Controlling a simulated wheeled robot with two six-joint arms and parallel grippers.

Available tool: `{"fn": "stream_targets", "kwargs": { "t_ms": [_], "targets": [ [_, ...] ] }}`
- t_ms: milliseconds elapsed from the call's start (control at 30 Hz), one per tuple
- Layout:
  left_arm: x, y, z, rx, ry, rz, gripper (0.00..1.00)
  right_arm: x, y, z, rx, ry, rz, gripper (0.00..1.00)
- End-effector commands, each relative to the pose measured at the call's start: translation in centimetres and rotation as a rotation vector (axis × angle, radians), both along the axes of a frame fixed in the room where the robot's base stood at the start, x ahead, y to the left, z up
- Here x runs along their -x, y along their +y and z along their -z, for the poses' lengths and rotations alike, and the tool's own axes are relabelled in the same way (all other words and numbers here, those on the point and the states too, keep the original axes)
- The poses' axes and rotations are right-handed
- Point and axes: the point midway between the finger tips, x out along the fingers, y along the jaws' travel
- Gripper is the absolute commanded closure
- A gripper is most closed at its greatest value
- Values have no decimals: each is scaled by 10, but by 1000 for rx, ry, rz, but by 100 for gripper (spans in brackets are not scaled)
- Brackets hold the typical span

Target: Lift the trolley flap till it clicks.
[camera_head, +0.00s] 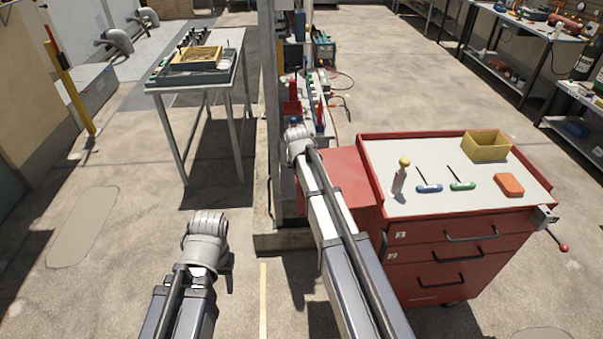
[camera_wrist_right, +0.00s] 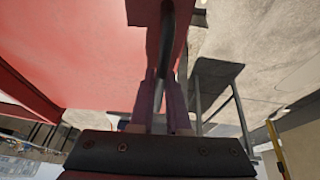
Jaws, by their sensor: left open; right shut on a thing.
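The red trolley (camera_head: 455,262) stands at the right in the head view. Its red flap (camera_head: 352,178) sticks out from the trolley's left side, partly hidden by my right arm; its exact tilt is hard to tell. In the right wrist view the flap (camera_wrist_right: 100,60) is a broad red surface. My right gripper (camera_wrist_right: 165,105) is shut on a dark bar-like handle (camera_wrist_right: 168,45) by the red panel. In the head view its fingers are hidden beyond my arm's end. My left gripper (camera_head: 208,225) is open and empty, low and left of the trolley, apart from it.
A grey post (camera_head: 270,110) stands close left of the flap. A table (camera_head: 200,75) is further left. The floor at left is clear.

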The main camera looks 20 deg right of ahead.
Motion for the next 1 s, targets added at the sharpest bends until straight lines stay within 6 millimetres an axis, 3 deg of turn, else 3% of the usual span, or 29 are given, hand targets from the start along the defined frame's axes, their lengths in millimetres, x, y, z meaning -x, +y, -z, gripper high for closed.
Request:
{"fn": "stream_targets", "kwargs": {
  "t_ms": [200,733,767,800,867,1000],
  "targets": [
    [0,0,-16,0,0,0,50,0,-1,-16,-1,0,-1,100],
    [0,0,-18,0,0,0,50,1,-2,-17,1,2,0,100],
    [0,0,-18,0,0,0,50,1,-3,-17,1,2,0,84],
    [0,0,-18,0,0,0,50,1,-3,-17,1,2,0,80],
    [0,0,-18,0,0,0,50,1,-3,-17,1,2,0,73],
    [0,0,-18,0,0,0,50,1,-3,-18,1,1,0,73]
  ]
}}
